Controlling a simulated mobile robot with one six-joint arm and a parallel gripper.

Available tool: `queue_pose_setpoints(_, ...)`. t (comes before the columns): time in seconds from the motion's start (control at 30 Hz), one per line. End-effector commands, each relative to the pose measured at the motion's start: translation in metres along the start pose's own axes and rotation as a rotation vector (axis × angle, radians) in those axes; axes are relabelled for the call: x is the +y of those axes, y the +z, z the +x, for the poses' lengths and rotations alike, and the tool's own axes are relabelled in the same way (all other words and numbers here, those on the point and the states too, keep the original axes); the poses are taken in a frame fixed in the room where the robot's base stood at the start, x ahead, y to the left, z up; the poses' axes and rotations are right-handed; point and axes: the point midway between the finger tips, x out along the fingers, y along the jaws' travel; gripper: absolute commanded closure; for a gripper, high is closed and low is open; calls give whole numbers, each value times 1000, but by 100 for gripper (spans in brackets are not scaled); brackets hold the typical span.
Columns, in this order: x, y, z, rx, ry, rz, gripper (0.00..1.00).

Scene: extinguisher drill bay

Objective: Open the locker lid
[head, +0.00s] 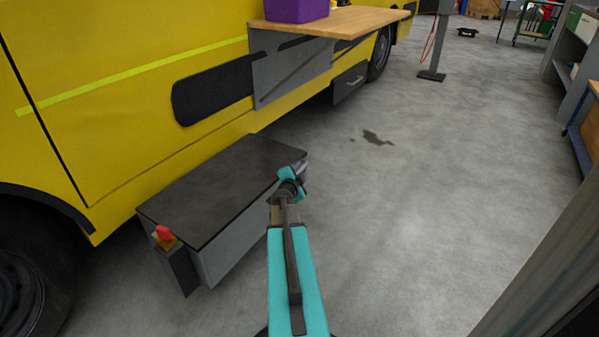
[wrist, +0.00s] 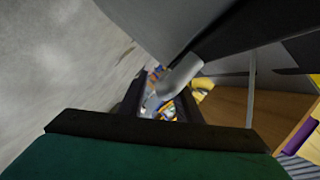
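The locker (head: 228,252) is a low grey box beside the yellow truck. Its dark lid (head: 215,185) lies flat and closed on top. My gripper (head: 300,172) is at the lid's right edge, near the far corner. In the wrist view, a grey bar-like handle (wrist: 182,74) runs from beside the dark lid edge (wrist: 265,35) into the space between my fingers (wrist: 163,104). The fingers stand apart, with background showing between them, so the gripper looks open around the handle. Contact with the handle cannot be made out. My arm hides part of the locker's right side.
The yellow truck (head: 120,110) stands along the locker's far side. A small post with a red piece (head: 164,233) stands at the locker's near left end. A wooden shelf (head: 345,22) with a purple crate (head: 296,10) juts from the truck. The concrete floor (head: 420,190) to the right is clear.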

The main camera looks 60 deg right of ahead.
Motion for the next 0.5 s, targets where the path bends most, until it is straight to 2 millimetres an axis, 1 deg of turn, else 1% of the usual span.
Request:
queue_pose_setpoints(0.1,0,0,0,0,0,0,69)
queue_pose_setpoints(0.13,0,0,0,0,0,0,72)
queue_pose_setpoints(0.3,0,0,0,1,0,0,100)
queue_pose_setpoints(0.5,0,-1,0,1,0,0,100)
